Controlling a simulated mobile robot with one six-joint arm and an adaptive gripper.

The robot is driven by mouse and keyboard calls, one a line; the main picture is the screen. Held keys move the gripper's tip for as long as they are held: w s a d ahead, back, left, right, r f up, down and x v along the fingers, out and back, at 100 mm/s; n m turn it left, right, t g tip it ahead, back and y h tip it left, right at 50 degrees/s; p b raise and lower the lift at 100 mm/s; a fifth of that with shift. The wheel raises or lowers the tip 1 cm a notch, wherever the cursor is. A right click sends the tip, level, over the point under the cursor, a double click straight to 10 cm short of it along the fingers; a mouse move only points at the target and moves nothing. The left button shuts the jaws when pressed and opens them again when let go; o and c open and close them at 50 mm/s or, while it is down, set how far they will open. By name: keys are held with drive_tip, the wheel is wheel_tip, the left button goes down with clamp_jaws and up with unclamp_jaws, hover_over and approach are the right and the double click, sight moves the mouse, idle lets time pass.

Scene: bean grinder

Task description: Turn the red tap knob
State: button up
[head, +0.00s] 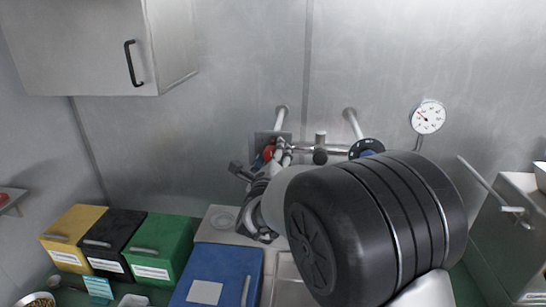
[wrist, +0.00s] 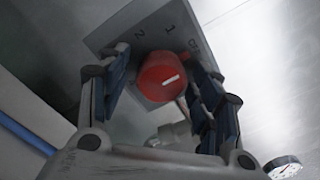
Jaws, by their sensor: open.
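In the wrist view my gripper (wrist: 163,85) is open, with one finger on each side of the knob. I cannot tell whether either finger touches it. In the head view the red knob (head: 268,153) is a small patch at the wall pipes, partly hidden by my gripper (head: 262,170) and arm.
A gauge (head: 428,117) is on the wall. Yellow (head: 73,237), black (head: 112,243), green (head: 160,248) and blue (head: 217,279) bins stand below left. A cabinet (head: 100,45) hangs upper left.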

drive_tip(key=shift+c, duration=0.5)
drive_tip(key=c, duration=1)
